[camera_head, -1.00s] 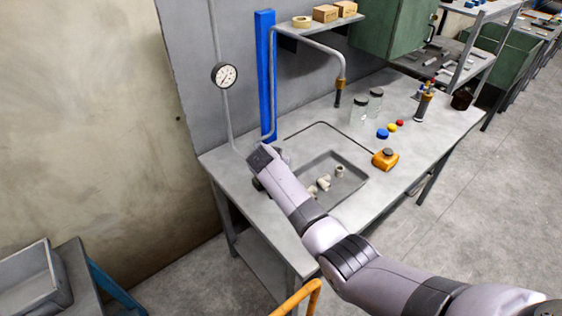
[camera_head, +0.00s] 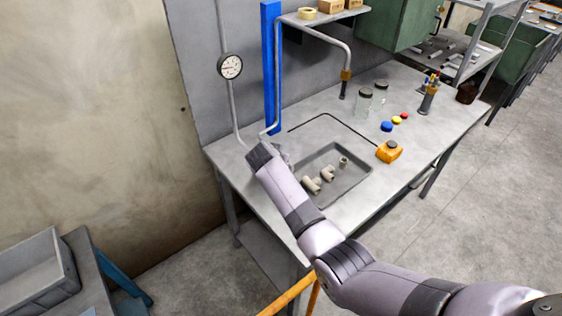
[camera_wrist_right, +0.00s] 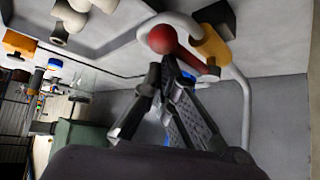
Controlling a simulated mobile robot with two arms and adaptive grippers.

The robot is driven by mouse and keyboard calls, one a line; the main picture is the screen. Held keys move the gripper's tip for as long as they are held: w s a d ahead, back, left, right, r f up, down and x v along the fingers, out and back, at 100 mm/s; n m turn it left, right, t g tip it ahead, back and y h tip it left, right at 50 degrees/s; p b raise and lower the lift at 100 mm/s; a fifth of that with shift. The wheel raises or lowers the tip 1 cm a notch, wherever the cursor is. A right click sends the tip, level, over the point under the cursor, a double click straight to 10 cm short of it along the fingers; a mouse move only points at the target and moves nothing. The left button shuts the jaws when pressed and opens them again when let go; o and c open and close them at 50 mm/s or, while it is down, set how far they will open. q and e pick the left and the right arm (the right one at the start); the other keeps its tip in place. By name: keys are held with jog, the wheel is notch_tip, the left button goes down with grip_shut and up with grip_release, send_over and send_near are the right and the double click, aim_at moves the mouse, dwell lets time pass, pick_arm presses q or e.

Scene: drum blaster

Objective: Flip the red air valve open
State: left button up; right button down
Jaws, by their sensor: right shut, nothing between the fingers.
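The red air valve shows in the right wrist view as a round red knob (camera_wrist_right: 162,39) on a short red lever, beside a brass-coloured body (camera_wrist_right: 213,46) on a pale pipe. My right gripper (camera_wrist_right: 165,68) is shut and empty, its fingertips close to the red knob and lever; I cannot tell whether they touch. In the head view my right arm reaches over the left end of the bench (camera_head: 235,160), and its wrist hides the valve and most of the gripper. A round pressure gauge (camera_head: 230,66) hangs on the pipe above. My left gripper is not in view.
A recessed tray (camera_head: 352,183) with several pale pipe fittings lies beside my arm. An orange box (camera_head: 389,151), glass jars (camera_head: 365,101) and coloured caps stand farther right. A blue post (camera_head: 270,60) rises behind. A grey bin (camera_head: 35,270) is at lower left.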

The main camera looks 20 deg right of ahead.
jog(key=shift+s+a+f, duration=0.1)
jog(key=shift+s+f, duration=0.05)
jog(key=shift+f, duration=0.05)
jog(key=d, duration=0.1)
jog(key=w+d+r+p, duration=0.1)
jog(key=d, duration=0.1)
jog(key=shift+w+r, duration=0.1)
jog(key=shift+r, duration=0.05)
pick_arm(q)
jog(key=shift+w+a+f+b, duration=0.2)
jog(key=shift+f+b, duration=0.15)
jog(key=shift+b, duration=0.25)
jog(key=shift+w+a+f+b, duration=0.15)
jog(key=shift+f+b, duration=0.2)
jog(key=shift+b, duration=0.25)
pick_arm(e)
jog(key=s+a+r, duration=0.2)
jog(key=a+r, duration=0.3)
jog(key=r, duration=0.2)
jog(key=shift+a, duration=0.2)
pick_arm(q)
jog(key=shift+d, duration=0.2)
pick_arm(e)
jog(key=shift+r, duration=0.15)
